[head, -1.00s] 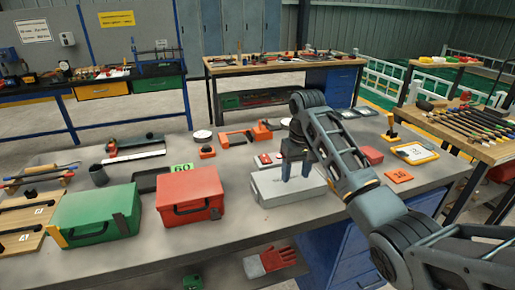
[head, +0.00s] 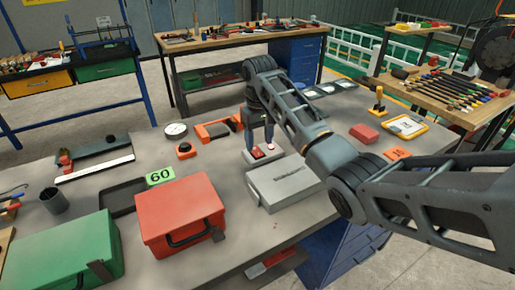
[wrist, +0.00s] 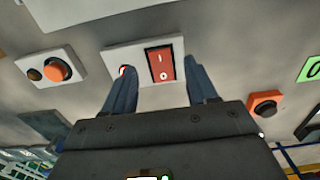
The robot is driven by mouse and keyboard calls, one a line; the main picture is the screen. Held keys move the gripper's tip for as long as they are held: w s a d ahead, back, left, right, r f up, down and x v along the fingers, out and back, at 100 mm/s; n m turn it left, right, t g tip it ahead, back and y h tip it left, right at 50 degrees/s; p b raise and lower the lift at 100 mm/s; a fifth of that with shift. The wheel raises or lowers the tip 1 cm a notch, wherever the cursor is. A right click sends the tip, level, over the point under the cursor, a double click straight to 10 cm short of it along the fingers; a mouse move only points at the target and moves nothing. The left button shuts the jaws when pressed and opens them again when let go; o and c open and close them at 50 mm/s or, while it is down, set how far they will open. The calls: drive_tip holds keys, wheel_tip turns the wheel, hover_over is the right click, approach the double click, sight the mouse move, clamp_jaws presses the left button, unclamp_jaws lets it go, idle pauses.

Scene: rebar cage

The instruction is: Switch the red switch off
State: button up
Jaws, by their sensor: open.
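The red switch (wrist: 160,64) is a rocker marked I and O on a white plate (wrist: 112,58), in the middle of the wrist view. A small red-and-white round part (wrist: 124,71) sits beside it on the same plate, partly behind a finger. I cannot tell which side of the rocker is pressed. In the head view the switch unit (head: 265,153) lies on the grey table behind the grey case. My gripper (wrist: 158,72) is open and empty, its fingers pointing at the plate, one on each side of the rocker. It shows over the unit in the head view (head: 260,143); contact cannot be told.
The grey case (head: 285,185) stands close in front of the switch. A red toolbox (head: 180,215), a green toolbox (head: 65,250) and a 60 sign (head: 160,176) are to the left.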

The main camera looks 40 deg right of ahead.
sight(259, 154)
drive_tip(key=shift+f, duration=1.85)
drive_tip(key=shift+c, duration=0.3)
drive_tip(key=c, duration=1)
drive_tip(key=shift+r, duration=0.1)
drive_tip(key=shift+w+d+g+y+b, duration=0.1)
drive_tip(key=shift+w+g+y+b, duration=0.1)
drive_tip(key=shift+g, duration=0.45)
drive_tip(key=shift+w+d+g+y+b, duration=0.1)
drive_tip(key=shift+w+g+y+b, duration=0.1)
drive_tip(key=shift+g, duration=0.45)
drive_tip(key=shift+r, duration=0.1)
drive_tip(key=o, duration=1.1)
drive_tip(key=shift+c, duration=0.2)
